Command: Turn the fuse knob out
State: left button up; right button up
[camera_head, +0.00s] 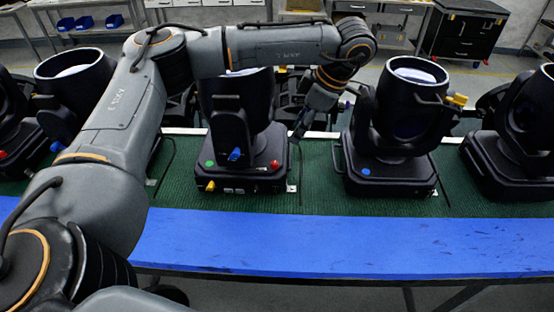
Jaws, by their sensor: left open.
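The middle par can (238,120) stands upright on its black base. Its coloured fittings are a blue knob (235,154), a red knob (275,164), a yellow knob (210,186) and a green button (209,163). I cannot tell which one is the fuse knob. My left arm reaches over the top of this can. My left gripper (300,128) points down at the can's right side, above and right of the red knob. It is open, with nothing visible between its small, dark fingers. My right gripper is out of view.
Another par can (395,120) stands to the right, with a yellow fitting (456,99) on its side and a blue button on its base. More cans stand at both ends. The green mat (315,190) and blue table edge (330,240) in front are clear.

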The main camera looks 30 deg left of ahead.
pick_arm(q)
jog(key=p, duration=0.6)
send_near(275, 163)
jog(key=x, duration=0.7)
jog(key=shift+a+f, duration=0.1)
jog(key=shift+a, duration=0.05)
jog(key=shift+a+f, duration=0.1)
jog(key=shift+f, duration=0.3)
jog(key=shift+c, duration=0.5)
